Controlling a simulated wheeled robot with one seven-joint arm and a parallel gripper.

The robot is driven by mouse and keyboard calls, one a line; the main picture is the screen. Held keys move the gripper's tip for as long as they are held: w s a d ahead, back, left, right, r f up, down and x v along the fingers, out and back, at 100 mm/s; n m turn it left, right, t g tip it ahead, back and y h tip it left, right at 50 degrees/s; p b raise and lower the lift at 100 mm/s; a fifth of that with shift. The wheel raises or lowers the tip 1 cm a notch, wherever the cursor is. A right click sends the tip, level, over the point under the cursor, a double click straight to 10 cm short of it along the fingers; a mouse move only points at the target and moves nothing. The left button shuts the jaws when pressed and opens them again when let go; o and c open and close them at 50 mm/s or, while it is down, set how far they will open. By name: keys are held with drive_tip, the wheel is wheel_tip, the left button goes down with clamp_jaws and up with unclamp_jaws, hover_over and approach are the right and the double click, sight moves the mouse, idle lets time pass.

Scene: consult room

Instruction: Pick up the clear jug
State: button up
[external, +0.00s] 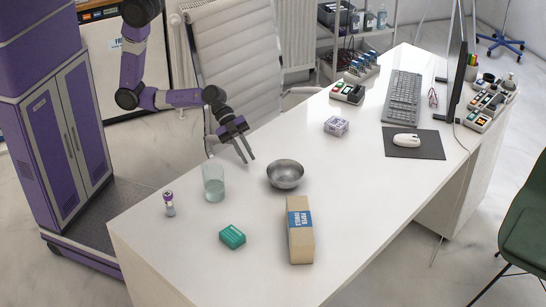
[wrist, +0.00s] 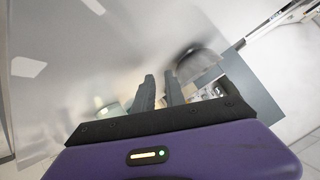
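The clear jug (external: 213,182) stands upright on the white desk, near its left edge in the external view. It looks empty. My gripper (external: 249,160) is above the desk, to the right of the jug and a little farther back, apart from it. Its two dark fingers point down with a gap between them, and nothing is held. In the wrist view the fingers (wrist: 160,80) also show a gap. A pale rounded shape left of them there may be the jug, mostly hidden behind the gripper body.
A metal bowl (external: 285,174) is close to my gripper's right. A spray-like small bottle (external: 169,204), a green box (external: 232,237) and a paper-towel carton (external: 300,230) stand around the jug. A small purple box (external: 336,126) is farther back. The desk's front-left corner is clear.

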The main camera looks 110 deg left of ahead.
sight(205, 165)
drive_tip(key=d+m+g+h, duration=0.1)
drive_tip(key=d+g, duration=0.1)
drive_tip(key=s+d+m+g+h+p, duration=0.1)
drive_tip(key=d, duration=0.2)
drive_tip(key=d+m+g+h+p, duration=0.1)
drive_tip(key=d+g+h, duration=0.1)
drive_tip(key=shift+s+d+f+m+g, duration=0.2)
drive_tip(key=shift+s+d+m+g, duration=0.1)
drive_tip(key=shift+s+d+m, duration=0.1)
drive_tip(key=s+d+m+g, duration=0.1)
drive_tip(key=r+g+h, duration=0.1)
drive_tip(key=s+d+m+g+p, duration=0.1)
drive_tip(key=shift+s+d+r+m+g+h, duration=0.3)
drive_tip(key=shift+g, duration=0.1)
drive_tip(key=s+r+m+g, duration=0.1)
drive_tip(key=s+m+g, duration=0.1)
drive_tip(key=g, duration=0.1)
drive_tip(key=s+r+m+g+p, duration=0.1)
drive_tip(key=shift+d+r+h, duration=0.3)
drive_tip(key=shift+r, duration=0.05)
drive_tip(key=shift+s+p+x, duration=0.2)
drive_tip(key=shift+p+x, duration=0.25)
drive_tip(key=shift+x, duration=1.05)
drive_tip(key=shift+p+x, duration=0.8)
drive_tip(key=shift+x, duration=1.55)
drive_tip(key=shift+c, duration=0.4)
clamp_jaws()
